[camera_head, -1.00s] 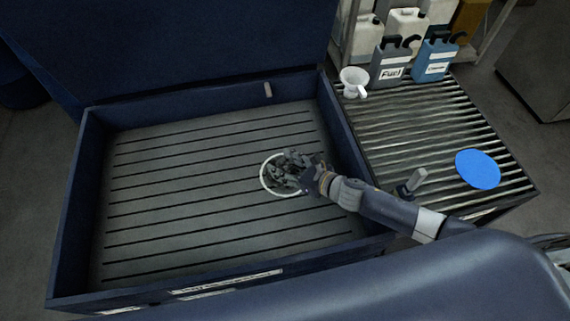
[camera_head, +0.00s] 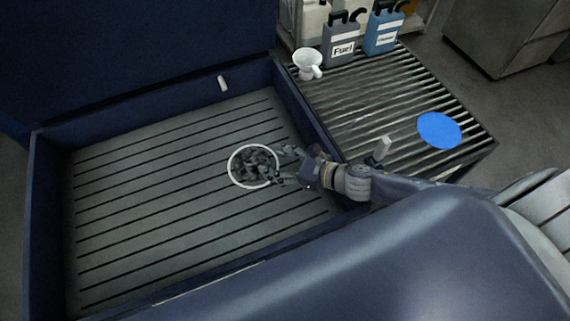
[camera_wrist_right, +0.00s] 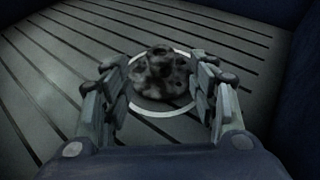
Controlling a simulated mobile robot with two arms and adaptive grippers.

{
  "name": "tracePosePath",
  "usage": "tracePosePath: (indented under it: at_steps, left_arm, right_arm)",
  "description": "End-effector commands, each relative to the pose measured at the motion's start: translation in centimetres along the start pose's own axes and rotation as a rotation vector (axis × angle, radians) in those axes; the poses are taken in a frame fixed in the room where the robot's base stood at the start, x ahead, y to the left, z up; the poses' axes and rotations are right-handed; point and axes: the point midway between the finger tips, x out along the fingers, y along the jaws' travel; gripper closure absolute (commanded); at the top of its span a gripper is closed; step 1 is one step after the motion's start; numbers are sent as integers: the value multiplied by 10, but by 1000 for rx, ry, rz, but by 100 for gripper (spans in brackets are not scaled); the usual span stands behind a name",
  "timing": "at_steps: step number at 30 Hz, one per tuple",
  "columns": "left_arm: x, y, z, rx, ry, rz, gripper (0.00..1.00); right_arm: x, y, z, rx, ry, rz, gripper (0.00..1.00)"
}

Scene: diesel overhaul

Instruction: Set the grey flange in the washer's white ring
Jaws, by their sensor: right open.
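The grey flange (camera_head: 256,163), mottled dark and light, lies inside the white ring (camera_head: 233,178) on the slatted floor of the blue washer (camera_head: 130,212). In the right wrist view the flange (camera_wrist_right: 160,73) sits between the spread fingers, with the ring (camera_wrist_right: 165,112) showing around it; its far edge is partly hidden by the flange. My right gripper (camera_head: 284,164) is open at the ring's right side in the head view. In the wrist view its fingers (camera_wrist_right: 168,88) stand apart from the flange on both sides. My left gripper is out of view.
The washer's walls (camera_head: 305,110) rise close to my right arm. To the right is a slatted table (camera_head: 370,100) with a white funnel cup (camera_head: 309,64), a fuel can (camera_head: 342,42), a blue can (camera_head: 383,30) and a blue disc (camera_head: 439,130). The washer floor left of the ring is clear.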

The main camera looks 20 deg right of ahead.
Motion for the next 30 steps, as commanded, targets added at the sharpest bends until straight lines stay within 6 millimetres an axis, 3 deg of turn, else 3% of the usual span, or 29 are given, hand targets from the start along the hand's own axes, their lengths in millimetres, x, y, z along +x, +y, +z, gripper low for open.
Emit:
tracePosePath:
  at_steps: [9, 30]
  left_arm:
    - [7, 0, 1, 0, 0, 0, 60]
    - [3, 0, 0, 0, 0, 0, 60]
  right_arm:
    - [-26, 0, -1, 1, 0, 0, 46]
    - [-29, 0, 4, 1, -1, 0, 46]
